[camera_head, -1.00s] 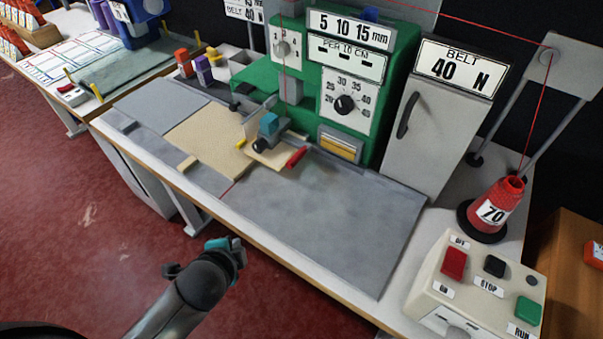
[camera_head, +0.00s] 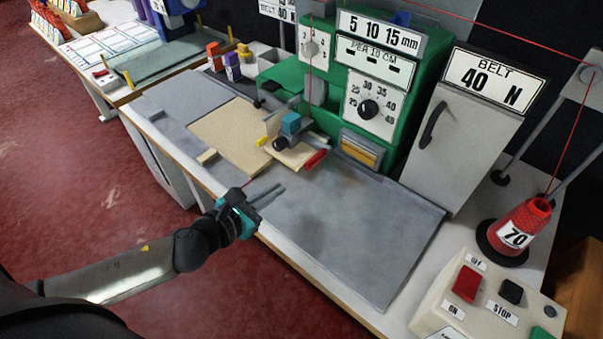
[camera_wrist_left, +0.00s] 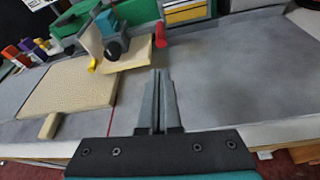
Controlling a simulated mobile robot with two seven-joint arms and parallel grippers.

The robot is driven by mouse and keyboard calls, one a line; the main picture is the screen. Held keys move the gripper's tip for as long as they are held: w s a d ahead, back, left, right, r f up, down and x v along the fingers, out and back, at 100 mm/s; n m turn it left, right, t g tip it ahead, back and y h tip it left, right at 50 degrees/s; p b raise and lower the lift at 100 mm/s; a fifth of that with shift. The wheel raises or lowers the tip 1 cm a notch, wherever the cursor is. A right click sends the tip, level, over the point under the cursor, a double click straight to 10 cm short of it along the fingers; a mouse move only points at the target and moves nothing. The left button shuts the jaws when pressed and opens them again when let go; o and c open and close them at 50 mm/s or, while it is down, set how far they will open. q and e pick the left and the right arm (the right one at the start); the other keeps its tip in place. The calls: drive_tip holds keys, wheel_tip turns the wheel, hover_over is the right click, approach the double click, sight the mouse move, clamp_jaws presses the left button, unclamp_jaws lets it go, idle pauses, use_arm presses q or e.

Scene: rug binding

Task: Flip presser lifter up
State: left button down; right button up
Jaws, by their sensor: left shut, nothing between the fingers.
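The green sewing machine (camera_head: 392,85) stands at the back of the grey worktable. No label tells which part is the presser lifter. The red lever also shows in the left wrist view (camera_wrist_left: 160,35). My left gripper (camera_head: 279,193) is shut and empty over the table's front part, short of the red lever and apart from it. My right gripper is out of view.
A beige rug piece (camera_head: 235,133) lies left of the head. A grey belt cabinet (camera_head: 455,140), a red thread cone (camera_head: 520,222) and a button box (camera_head: 462,300) stand to the right. The grey tabletop (camera_head: 365,220) before the machine is clear.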

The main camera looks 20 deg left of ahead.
use_arm(q)
drive_tip(key=shift+m, duration=0.3)
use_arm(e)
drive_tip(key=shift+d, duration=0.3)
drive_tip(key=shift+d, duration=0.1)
use_arm(q)
drive_tip(key=shift+w, duration=0.15)
drive_tip(key=b+x, duration=0.1)
drive_tip(key=x, duration=0.7)
drive_tip(key=shift+w+d+f, duration=0.15)
drive_tip(key=shift+w+d, duration=0.05)
drive_tip(key=shift+w+d+f+b, duration=0.2)
drive_tip(key=shift+w+b, duration=0.1)
drive_tip(key=shift+w, duration=0.25)
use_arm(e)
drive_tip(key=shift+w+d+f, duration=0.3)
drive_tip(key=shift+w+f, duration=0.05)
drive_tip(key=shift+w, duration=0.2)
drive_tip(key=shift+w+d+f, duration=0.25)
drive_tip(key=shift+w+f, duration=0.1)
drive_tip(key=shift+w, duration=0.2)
use_arm(q)
drive_tip(key=shift+r, duration=0.1)
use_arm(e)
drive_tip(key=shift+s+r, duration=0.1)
